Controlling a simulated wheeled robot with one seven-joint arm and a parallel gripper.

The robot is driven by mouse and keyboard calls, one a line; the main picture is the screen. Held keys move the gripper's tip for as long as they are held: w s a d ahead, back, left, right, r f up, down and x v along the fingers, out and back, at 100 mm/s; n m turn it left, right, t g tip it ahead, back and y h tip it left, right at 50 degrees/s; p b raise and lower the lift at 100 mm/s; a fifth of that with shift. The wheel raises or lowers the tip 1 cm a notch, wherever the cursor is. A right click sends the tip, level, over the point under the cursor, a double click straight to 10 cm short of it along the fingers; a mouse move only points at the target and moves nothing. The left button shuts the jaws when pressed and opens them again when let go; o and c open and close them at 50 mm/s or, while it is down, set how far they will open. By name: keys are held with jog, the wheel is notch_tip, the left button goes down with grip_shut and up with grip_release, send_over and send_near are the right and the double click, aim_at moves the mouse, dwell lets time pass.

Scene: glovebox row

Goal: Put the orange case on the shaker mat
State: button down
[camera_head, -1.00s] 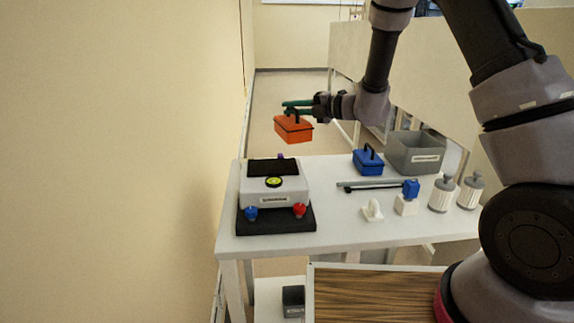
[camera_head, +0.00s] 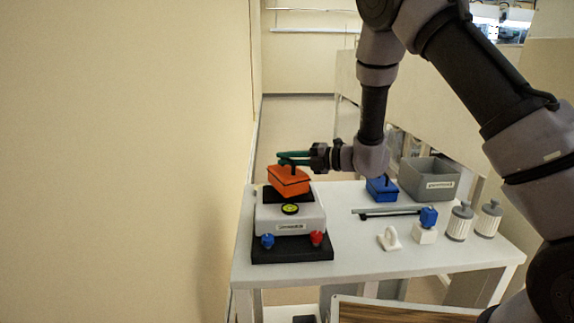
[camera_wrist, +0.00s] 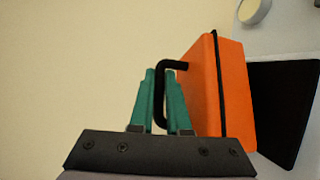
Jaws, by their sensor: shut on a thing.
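The orange case (camera_head: 288,181) hangs by its black handle from my gripper (camera_head: 281,160). The wrist view shows the green fingers of my gripper (camera_wrist: 163,90) shut on the handle, with the orange case (camera_wrist: 226,90) to their right. The case is slightly tilted in the head view. It appears above the back of the white shaker (camera_head: 290,219), in front of or over its black mat (camera_head: 264,192). The black mat (camera_wrist: 284,115) also shows beside the case in the wrist view. Whether the case touches the mat cannot be told; it hides much of it.
The shaker stands on a black base with a blue knob (camera_head: 267,241) and a red knob (camera_head: 316,239). To the right on the white table (camera_head: 350,262) are a blue case (camera_head: 381,189), a grey bin (camera_head: 430,180) and two ribbed canisters (camera_head: 459,222). A wall is close on the left.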

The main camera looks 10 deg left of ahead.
jog(key=shift+f, duration=0.7)
jog(key=c, duration=0.9)
grip_release()
jog(key=shift+f, duration=0.15)
